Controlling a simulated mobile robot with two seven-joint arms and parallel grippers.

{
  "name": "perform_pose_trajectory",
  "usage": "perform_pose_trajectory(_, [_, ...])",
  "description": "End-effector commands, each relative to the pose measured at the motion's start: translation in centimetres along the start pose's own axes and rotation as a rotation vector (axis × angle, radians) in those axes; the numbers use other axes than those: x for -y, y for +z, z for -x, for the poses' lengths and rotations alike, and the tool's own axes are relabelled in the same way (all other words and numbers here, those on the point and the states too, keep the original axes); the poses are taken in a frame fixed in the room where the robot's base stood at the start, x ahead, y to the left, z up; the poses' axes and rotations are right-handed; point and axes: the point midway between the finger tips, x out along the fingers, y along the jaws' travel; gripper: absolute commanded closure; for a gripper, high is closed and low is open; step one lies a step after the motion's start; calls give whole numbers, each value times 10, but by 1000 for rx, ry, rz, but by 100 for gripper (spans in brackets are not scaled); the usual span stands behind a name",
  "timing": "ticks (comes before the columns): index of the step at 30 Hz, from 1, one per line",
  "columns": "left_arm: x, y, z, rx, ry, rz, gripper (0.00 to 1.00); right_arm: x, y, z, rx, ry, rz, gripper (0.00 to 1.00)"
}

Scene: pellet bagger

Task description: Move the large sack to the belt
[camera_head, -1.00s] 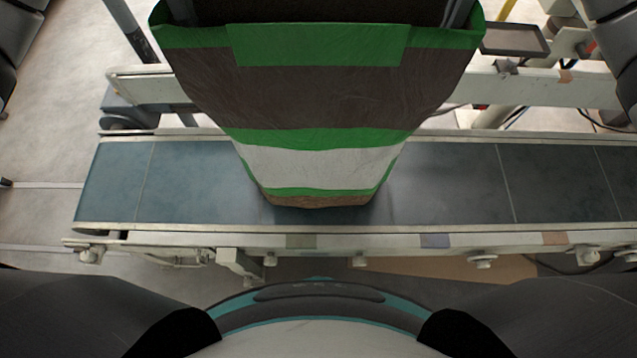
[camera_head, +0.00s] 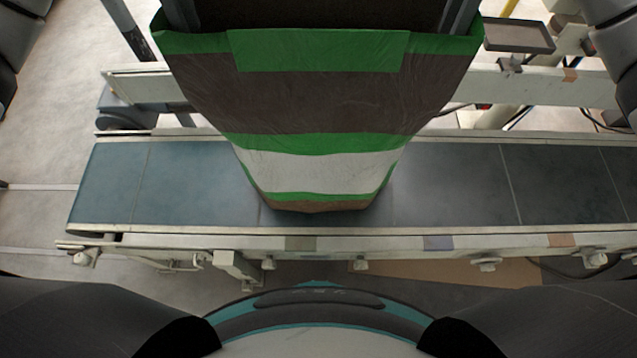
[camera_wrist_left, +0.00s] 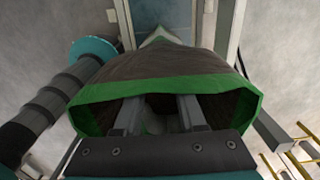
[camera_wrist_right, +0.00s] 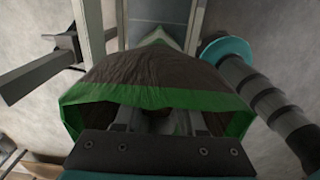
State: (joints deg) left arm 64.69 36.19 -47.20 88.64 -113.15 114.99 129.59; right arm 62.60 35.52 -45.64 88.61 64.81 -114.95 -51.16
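The large sack (camera_head: 320,95) is brown with green bands and a white band, and it is upright with its open mouth toward the head camera. Its bottom is over the middle of the belt (camera_head: 450,185); I cannot tell whether it touches. My left gripper (camera_wrist_left: 160,108) has its fingers apart, reaching into the sack's mouth at the left side. My right gripper (camera_wrist_right: 165,118) does the same at the right side. The sack also shows in the left wrist view (camera_wrist_left: 165,66) and the right wrist view (camera_wrist_right: 160,72). The finger contacts inside the mouth are hidden.
The belt frame's near rail (camera_head: 340,242) runs between my body and the sack. A far rail (camera_head: 530,88) passes behind the sack. A small dark tray (camera_head: 518,36) stands at the back right. The belt is clear on both sides of the sack.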

Motion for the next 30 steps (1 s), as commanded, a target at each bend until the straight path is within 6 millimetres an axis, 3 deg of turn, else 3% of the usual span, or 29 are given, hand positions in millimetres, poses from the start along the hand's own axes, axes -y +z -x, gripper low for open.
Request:
perform_pose_trajectory(13, [1, -1, 11, -1, -4, -1, 58, 0, -1, 0, -2, 1, 3, 58])
perform_pose_trajectory(30, [1, 0, 91, 0, -4, 1, 58, 0, -1, 0, -2, 1, 3, 58])
